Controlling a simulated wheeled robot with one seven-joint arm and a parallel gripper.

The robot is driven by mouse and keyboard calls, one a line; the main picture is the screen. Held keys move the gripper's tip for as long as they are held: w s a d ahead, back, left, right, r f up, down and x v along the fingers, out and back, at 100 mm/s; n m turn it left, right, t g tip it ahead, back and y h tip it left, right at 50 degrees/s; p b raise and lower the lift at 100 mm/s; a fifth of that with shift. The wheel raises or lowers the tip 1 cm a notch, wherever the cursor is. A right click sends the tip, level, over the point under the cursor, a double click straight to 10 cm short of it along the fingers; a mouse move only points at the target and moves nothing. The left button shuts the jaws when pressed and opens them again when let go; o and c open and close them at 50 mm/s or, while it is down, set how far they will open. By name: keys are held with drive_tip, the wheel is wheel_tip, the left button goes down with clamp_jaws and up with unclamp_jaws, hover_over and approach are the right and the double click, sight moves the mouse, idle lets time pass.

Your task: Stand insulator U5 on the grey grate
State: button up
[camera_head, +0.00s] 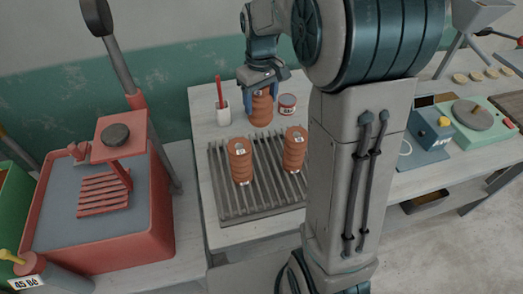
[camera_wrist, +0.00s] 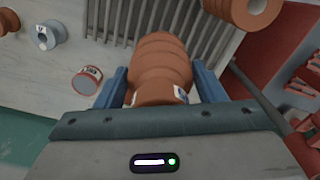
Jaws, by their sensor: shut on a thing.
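My gripper (camera_head: 262,88) is shut on a ribbed orange-brown insulator (camera_head: 262,108). The held insulator is roughly upright at the back edge of the grey grate (camera_head: 222,190); I cannot tell whether its base touches anything. In the wrist view the same insulator (camera_wrist: 160,62) sits between the two blue fingers, with grate bars (camera_wrist: 125,18) beyond it. Its small white label is too small to read. Two similar insulators stand on the grate, one at left (camera_head: 241,163) and one at right (camera_head: 294,150). I cannot read their labels for sure.
A white cup (camera_head: 223,115) with a red stick and a small red-and-white tin (camera_head: 287,104) stand behind the grate. A red tub (camera_head: 155,215) is at left. My arm hides the grate's right side. The grate's front middle is bare.

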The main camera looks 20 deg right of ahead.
wheel_tip(320, 180, down, 10)
drive_tip(key=shift+w+f+p, duration=0.15)
drive_tip(key=shift+f+p, duration=0.1)
drive_tip(key=shift+p, duration=0.7)
drive_tip(key=shift+f, duration=0.15)
drive_tip(key=o, duration=1.6)
drive_tip(key=shift+c, duration=0.2)
wheel_tip(320, 180, up, 12)
drive_tip(key=shift+r+b, duration=0.1)
drive_tip(key=shift+b, duration=0.75)
drive_tip(key=s+r+m+t, duration=0.2)
drive_tip(key=s+m+t, duration=0.1)
drive_tip(key=s, duration=1.7)
drive_tip(key=shift+s+r+m+t, duration=0.3)
drive_tip(key=shift+r+m+t, duration=0.1)
drive_tip(key=shift+m, duration=0.3)
